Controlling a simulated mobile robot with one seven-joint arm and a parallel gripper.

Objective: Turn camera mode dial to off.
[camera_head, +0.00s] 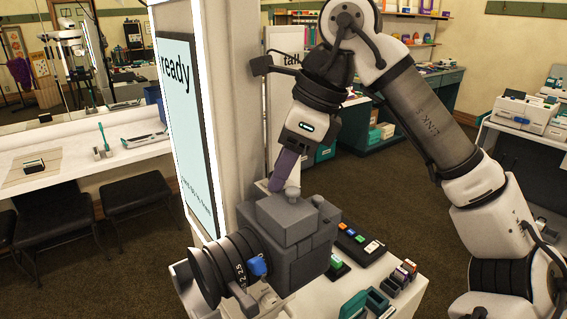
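A large grey camera (302,250) stands on a white table, its ringed black lens (222,268) pointing to the lower left. Small round grey knobs sit on top of it, one near the middle (293,192) and one to the right (318,200). I cannot tell which is the mode dial or read its setting. A blue piece (257,265) sits at the lens side. My gripper (278,186), with purple fingers, points down just above the camera's top, close to the middle knob. Contact cannot be judged. The fingers overlap from this side, so their gap is hidden.
A lit "ready" panel (186,120) on a pale pillar stands left of the camera. Right of it on the table are a black strip with coloured buttons (358,243) and small teal and dark boxes (380,298). Stools and a white counter are at far left.

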